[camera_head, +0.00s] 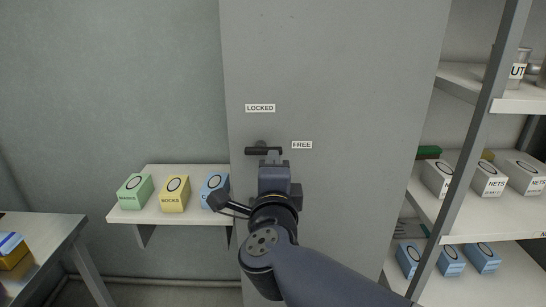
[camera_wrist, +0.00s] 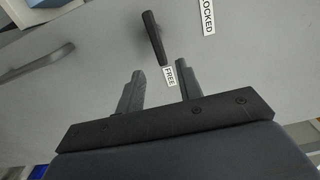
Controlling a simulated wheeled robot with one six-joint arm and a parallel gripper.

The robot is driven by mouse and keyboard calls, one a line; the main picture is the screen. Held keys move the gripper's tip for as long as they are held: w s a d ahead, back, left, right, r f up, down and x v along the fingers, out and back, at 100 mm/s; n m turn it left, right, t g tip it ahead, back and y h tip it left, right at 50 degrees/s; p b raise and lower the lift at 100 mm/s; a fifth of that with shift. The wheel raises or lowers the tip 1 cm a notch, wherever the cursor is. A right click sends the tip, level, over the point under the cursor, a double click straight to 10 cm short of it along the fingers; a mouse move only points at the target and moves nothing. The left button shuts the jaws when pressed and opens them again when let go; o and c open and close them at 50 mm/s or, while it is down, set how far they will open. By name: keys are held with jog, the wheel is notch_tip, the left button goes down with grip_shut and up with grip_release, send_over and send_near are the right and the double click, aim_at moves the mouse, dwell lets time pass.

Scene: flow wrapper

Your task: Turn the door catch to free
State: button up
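The door catch (camera_head: 262,150) is a dark bar on the grey door (camera_head: 330,80). It lies level, one end toward the FREE label (camera_head: 302,145), with the LOCKED label (camera_head: 260,108) above it. In the wrist view the catch (camera_wrist: 154,38) points at the FREE label (camera_wrist: 170,76), and the LOCKED label (camera_wrist: 207,15) is off to its side. My gripper (camera_wrist: 160,68) is open, fingers apart, with the catch's end just ahead of the gap. No grip on the catch shows. In the head view my gripper (camera_head: 272,158) covers the area just below the catch.
A grey pull handle (camera_wrist: 35,60) shows at the left of the wrist view. A wall shelf (camera_head: 150,214) with small boxes stands left of the door. A rack (camera_head: 470,140) with boxes is at the right. A metal table (camera_head: 50,240) is at lower left.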

aim_at(264, 148)
jog(key=shift+s, duration=2.1)
jog(key=shift+w, duration=0.15)
jog(key=w, duration=1)
jog(key=shift+w+b, duration=0.3)
jog(key=shift+b, duration=0.1)
jog(key=shift+d, duration=0.1)
jog(key=s+p, duration=0.1)
jog(key=s, duration=1)
jog(key=w, duration=0.3)
jog(key=w+n+p, duration=0.1)
jog(key=w, duration=0.3)
jog(key=w+r+n, duration=0.1)
jog(key=w, duration=0.3)
jog(key=shift+n+p, duration=0.75)
jog(key=shift+n, duration=0.15)
